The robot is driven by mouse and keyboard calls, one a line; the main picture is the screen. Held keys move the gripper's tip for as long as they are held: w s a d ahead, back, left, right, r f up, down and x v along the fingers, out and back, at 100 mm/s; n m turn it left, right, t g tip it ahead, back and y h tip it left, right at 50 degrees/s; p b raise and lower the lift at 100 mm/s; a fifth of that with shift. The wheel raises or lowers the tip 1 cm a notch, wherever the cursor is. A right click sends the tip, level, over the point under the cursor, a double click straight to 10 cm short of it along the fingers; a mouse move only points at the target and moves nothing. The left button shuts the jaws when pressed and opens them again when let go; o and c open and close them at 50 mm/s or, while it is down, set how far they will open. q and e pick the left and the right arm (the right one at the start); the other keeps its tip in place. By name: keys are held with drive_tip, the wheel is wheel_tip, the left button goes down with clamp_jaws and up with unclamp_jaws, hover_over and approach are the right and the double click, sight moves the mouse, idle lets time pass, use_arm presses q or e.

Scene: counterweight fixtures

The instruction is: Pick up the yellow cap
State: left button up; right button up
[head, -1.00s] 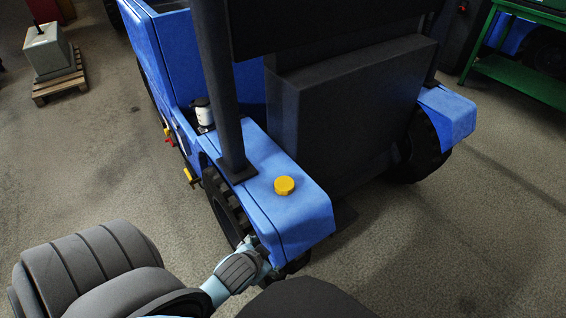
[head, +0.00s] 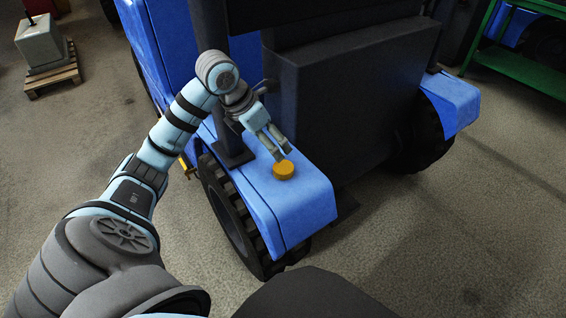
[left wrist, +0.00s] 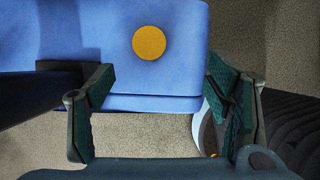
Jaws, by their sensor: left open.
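The yellow cap (head: 283,170) is a short round disc on top of the blue fender (head: 306,204) of a vehicle. My left gripper (head: 279,156) is just above and behind the cap in the head view. In the left wrist view the cap (left wrist: 149,42) shows whole on the blue surface, ahead of the gripper (left wrist: 160,105). Its two green-padded fingers are wide apart with nothing between them. I cannot tell in the head view whether a fingertip touches the cap. My right gripper is in no view.
A dark post (head: 225,125) rises from the fender close to my left gripper. A large dark box (head: 352,100) stands right of the cap. A green metal rack (head: 520,70) is at the far right. A grey block on a pallet (head: 52,82) is at the far left.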

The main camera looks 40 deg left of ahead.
use_arm(q)
drive_tip(key=a+f, duration=0.1)
drive_tip(key=b, duration=0.3)
approach(282, 167)
drive_tip(key=shift+w+d+f+y, duration=0.2)
drive_tip(key=shift+d+f, duration=0.1)
drive_tip(key=shift+f, duration=0.25)
drive_tip(key=shift+w+d+f+y, duration=0.1)
drive_tip(key=shift+w+d+f, duration=0.15)
drive_tip(key=shift+f, duration=0.3)
drive_tip(key=b+x, duration=0.3)
drive_tip(key=x, duration=0.3)
drive_tip(key=shift+a+f+b, duration=0.1)
drive_tip(key=shift+b, duration=0.2)
drive_tip(key=c, duration=1.1)
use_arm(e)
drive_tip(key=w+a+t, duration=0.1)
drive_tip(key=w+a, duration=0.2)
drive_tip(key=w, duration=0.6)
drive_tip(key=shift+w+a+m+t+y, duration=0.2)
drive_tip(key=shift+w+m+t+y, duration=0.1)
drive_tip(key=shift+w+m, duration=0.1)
